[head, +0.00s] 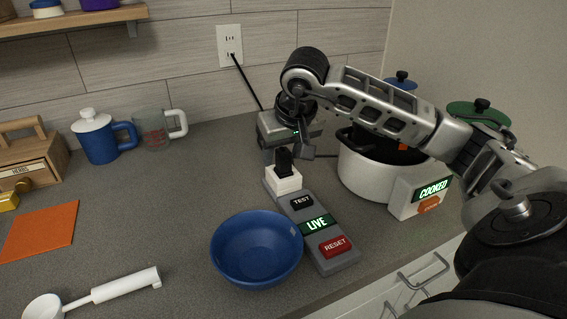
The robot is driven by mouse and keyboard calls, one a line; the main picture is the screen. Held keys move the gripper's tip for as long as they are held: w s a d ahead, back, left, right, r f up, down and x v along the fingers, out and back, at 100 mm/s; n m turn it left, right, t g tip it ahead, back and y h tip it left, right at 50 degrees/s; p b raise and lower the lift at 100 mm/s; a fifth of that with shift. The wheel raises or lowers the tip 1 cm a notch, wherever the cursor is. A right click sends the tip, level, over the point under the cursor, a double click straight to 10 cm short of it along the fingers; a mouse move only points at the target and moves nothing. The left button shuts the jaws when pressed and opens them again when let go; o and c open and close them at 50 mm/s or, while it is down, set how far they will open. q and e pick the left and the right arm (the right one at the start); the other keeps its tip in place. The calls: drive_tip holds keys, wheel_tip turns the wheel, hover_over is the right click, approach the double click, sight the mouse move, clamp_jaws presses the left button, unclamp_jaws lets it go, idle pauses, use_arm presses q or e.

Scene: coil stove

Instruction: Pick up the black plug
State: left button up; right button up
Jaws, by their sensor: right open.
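The black plug (284,162) stands upright on the white socket block (284,181) at the back end of a grey panel (341,264). My right gripper (288,154) comes in from the right and points down over the plug. It is open, with one finger to the left and one to the right of the plug's top in the picture. I cannot tell whether either finger touches the plug. My left gripper is not in view.
The panel has TEST, LIVE and RESET labels. A blue bowl (256,252) sits close to its left. A white pot (366,175) and a COOKED box (418,193) stand to the right. A black cord (246,82) runs from the wall outlet (230,44) behind the gripper.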

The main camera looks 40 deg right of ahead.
clamp_jaws()
